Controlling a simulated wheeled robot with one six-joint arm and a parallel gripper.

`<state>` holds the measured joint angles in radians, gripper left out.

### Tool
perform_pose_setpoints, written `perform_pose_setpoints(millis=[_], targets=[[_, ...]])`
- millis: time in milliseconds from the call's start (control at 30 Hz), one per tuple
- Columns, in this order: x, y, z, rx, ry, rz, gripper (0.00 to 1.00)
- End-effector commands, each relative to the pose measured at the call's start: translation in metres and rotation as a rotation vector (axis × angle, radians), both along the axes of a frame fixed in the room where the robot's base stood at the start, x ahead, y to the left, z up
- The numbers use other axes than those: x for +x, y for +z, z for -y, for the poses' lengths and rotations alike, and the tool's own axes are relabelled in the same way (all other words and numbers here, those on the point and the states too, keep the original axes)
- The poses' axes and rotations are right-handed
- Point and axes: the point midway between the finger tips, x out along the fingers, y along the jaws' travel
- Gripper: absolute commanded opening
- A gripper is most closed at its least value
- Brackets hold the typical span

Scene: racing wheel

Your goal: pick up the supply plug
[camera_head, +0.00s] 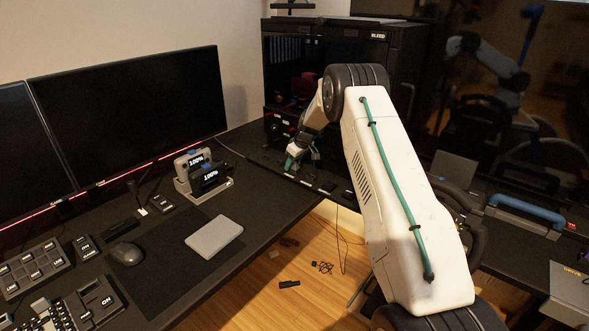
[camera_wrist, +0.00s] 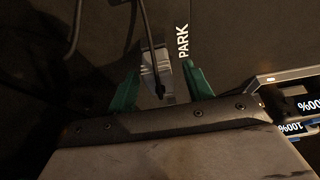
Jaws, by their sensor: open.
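A small grey block with a dark cable, which looks like the supply plug (camera_wrist: 154,66), lies between the green fingers of my gripper (camera_wrist: 160,84) in the wrist view. The fingers are open, one on either side of it, with gaps visible. Whether they are level with it in height I cannot tell. In the head view my gripper (camera_head: 295,158) is low over the dark desk near the black cabinet. I cannot make out the plug there.
A "PARK" label (camera_wrist: 182,42) is beside the plug. A dock with "100%" packs (camera_head: 203,175) stands on the desk, left of my gripper. A black cabinet (camera_head: 345,65) rises behind. A grey pad (camera_head: 214,237) and mouse (camera_head: 127,253) lie nearer.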

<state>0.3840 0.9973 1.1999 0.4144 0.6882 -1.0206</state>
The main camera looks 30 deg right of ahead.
Motion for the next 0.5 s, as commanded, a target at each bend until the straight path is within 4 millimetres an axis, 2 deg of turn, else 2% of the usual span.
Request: perform_pose_setpoints(millis=[133,167,300,333,500], targets=[[0.0,0.0007,0.0,0.0,0.0,0.0,0.51],[0.0,0.0007,-0.0001,0.0,0.0,0.0,0.45],[-0.0001,0.0007,-0.0001,0.0,0.0,0.0,0.06],[-0.0001,0.0007,-0.0001,0.0,0.0,0.0,0.03],[-0.0002,0.0009,0.0,0.0,0.0,0.0,0.03]])
